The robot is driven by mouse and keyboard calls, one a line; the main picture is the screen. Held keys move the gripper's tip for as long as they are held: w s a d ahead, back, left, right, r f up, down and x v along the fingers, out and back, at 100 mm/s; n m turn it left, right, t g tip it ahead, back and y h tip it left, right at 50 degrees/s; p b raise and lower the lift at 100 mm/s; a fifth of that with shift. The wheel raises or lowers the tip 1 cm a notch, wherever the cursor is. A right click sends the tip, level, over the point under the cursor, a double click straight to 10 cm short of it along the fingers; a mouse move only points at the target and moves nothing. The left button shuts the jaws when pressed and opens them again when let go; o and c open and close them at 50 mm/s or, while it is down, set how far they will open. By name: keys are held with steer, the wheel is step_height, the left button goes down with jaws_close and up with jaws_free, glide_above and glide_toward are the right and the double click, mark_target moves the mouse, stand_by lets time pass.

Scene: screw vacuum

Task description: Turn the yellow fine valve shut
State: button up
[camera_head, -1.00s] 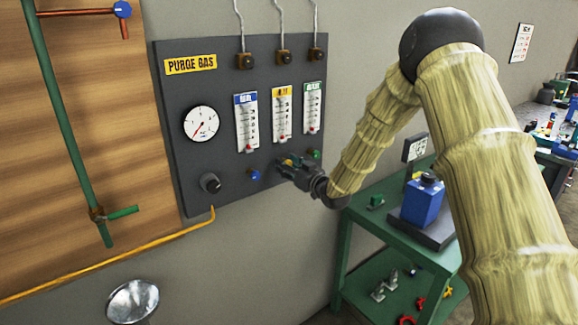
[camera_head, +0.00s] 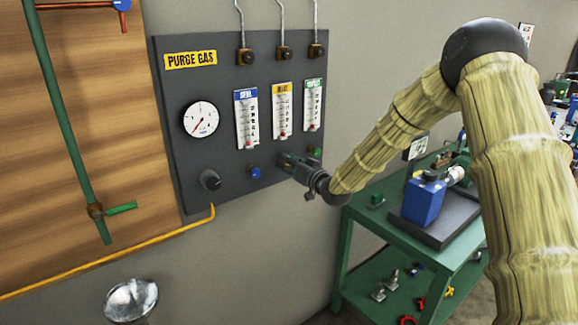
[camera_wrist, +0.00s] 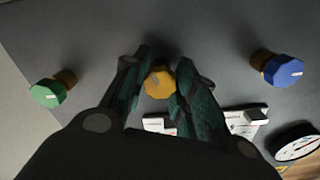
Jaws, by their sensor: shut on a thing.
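The yellow fine valve (camera_wrist: 159,83) is a small faceted knob on the dark panel, seen in the wrist view between my two fingers. My gripper (camera_wrist: 160,88) is closed around it, a finger on each side. In the head view my gripper (camera_head: 287,161) is at the panel below the yellow-labelled flow meter (camera_head: 282,110) and hides most of the knob. A pale mark shows on the knob's face.
A blue knob (camera_head: 254,173) sits left of my gripper and a green knob (camera_head: 316,153) close on its right. The purge gas panel (camera_head: 235,190) also carries a gauge (camera_head: 201,119) and a black knob (camera_head: 210,181). A green cart (camera_head: 345,235) stands at lower right.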

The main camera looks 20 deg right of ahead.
steer(key=m+b, duration=0.1)
steer(key=m, duration=0.1)
steer(key=m+b, duration=0.1)
steer(key=m, duration=0.2)
steer(key=shift+d+f+m, duration=0.15)
steer(key=shift+m, duration=0.15)
steer(key=m+b, duration=0.4)
steer(key=m, duration=0.1)
steer(key=shift+f+m, duration=0.1)
steer(key=shift+m, duration=0.2)
steer(key=m+b, duration=0.6)
steer(key=b, duration=0.1)
steer(key=shift+f, duration=0.1)
steer(key=m+b, duration=0.2)
steer(key=b, duration=0.1)
steer(key=shift+m, duration=0.3)
steer(key=shift+r+m+b, duration=0.25)
steer(key=shift+m+b, duration=0.95)
steer(key=o, duration=1.1)
steer(key=shift+c, duration=0.2)
